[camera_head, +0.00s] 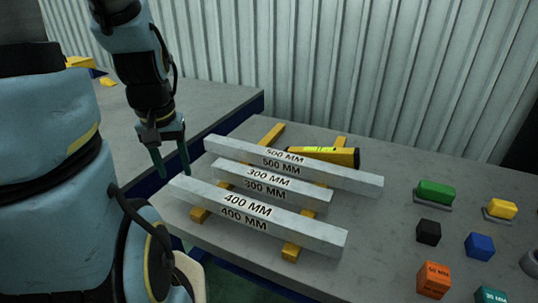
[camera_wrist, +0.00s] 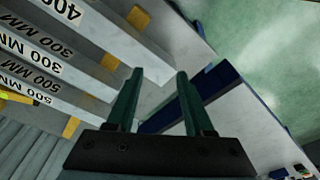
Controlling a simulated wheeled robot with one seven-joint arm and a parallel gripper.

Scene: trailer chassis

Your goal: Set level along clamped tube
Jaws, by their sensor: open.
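A yellow level (camera_head: 325,154) with a bright green strip and a dark end lies behind the 500 MM tube, which hides part of it. A yellow-green bit of it shows at the left edge of the wrist view (camera_wrist: 10,97). Three grey square tubes rest across yellow bars: 500 MM (camera_head: 340,174), 300 MM (camera_head: 310,196) and 400 MM (camera_head: 320,234) at the front. I cannot make out a clamp on any of them. My gripper (camera_head: 173,172) is open and empty, fingers down, near the tubes' left ends; its green fingers show apart in the wrist view (camera_wrist: 160,72).
Two yellow support bars (camera_head: 291,251) lie under the tubes. Right of them on the grey table are green (camera_head: 436,191), yellow (camera_head: 501,208), black (camera_head: 428,231), blue (camera_head: 479,246) and orange (camera_head: 433,280) blocks. A corrugated wall (camera_head: 400,60) stands behind. Another table (camera_head: 210,100) is at left.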

